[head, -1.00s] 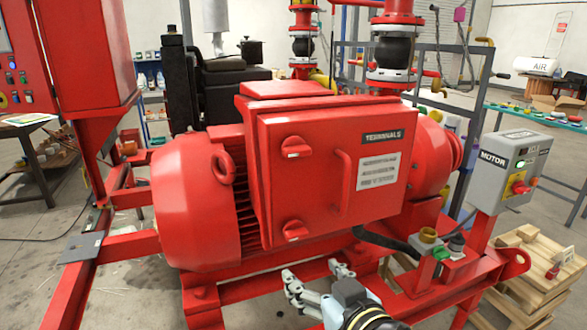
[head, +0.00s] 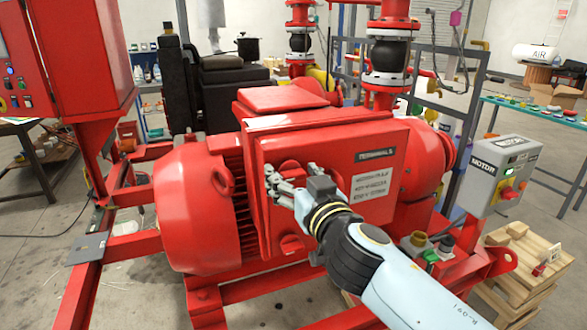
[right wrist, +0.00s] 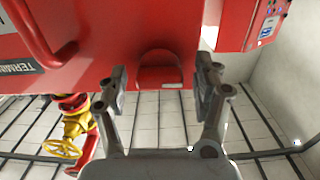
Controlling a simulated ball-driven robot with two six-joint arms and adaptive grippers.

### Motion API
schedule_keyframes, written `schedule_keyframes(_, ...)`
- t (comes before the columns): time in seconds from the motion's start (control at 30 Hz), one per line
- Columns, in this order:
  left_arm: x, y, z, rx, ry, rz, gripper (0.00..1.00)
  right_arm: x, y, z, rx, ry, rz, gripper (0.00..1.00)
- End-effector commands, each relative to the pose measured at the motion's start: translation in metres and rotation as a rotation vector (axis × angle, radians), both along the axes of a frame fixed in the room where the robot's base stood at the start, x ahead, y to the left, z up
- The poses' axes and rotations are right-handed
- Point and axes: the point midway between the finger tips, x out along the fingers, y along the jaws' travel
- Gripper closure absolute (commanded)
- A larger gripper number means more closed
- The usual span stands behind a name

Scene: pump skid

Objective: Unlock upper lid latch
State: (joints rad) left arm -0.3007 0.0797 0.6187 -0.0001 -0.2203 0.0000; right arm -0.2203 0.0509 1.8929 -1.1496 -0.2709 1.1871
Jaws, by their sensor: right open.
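The red terminal box (head: 330,150) has a lid with a "TERMINALS" plate. Its upper lid latch (head: 290,166) is a red knob near the lid's upper left, partly covered by my right gripper. My right gripper (head: 287,181) is open in front of it. In the right wrist view the latch (right wrist: 160,70) shows between and just beyond the two open fingers (right wrist: 163,88); I cannot tell if they touch it. The lower latch (head: 291,244) sits below my gripper. My left gripper is not in view.
The lid's handle (right wrist: 45,30) stands out beside the latch in the right wrist view. A grey motor control box (head: 503,172) stands at the right. The round red motor body (head: 195,205) bulges at the left of the terminal box.

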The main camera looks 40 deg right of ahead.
Motion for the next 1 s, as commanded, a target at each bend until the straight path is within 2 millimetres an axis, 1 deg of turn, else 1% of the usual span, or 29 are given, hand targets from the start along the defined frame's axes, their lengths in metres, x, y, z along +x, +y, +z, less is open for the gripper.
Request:
schedule_keyframes(0.1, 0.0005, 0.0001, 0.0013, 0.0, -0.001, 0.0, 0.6, 0.0039, -0.0012, 0.0001, 0.0, 0.0, 0.0, 0.33)
schedule_keyframes(0.3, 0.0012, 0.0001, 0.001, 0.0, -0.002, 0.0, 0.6, 0.0038, -0.0011, -0.0004, 0.0, 0.0, 0.0, 0.33)
schedule_keyframes(0.37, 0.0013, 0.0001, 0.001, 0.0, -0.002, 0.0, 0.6, 0.0039, -0.001, -0.0004, 0.0, 0.0, 0.0, 0.39)
schedule_keyframes(0.73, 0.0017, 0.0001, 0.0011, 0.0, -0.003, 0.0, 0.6, 0.0037, -0.001, -0.0004, 0.0, 0.0, 0.0, 0.88)
schedule_keyframes(0.77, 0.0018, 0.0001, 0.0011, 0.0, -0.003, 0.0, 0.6, 0.0037, -0.001, -0.0003, 0.0, 0.0, 0.0, 0.89)
schedule_keyframes(1.0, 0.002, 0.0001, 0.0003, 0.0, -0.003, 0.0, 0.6, 0.0036, -0.0009, -0.0006, -0.022, 0.005, 0.0, 0.89)
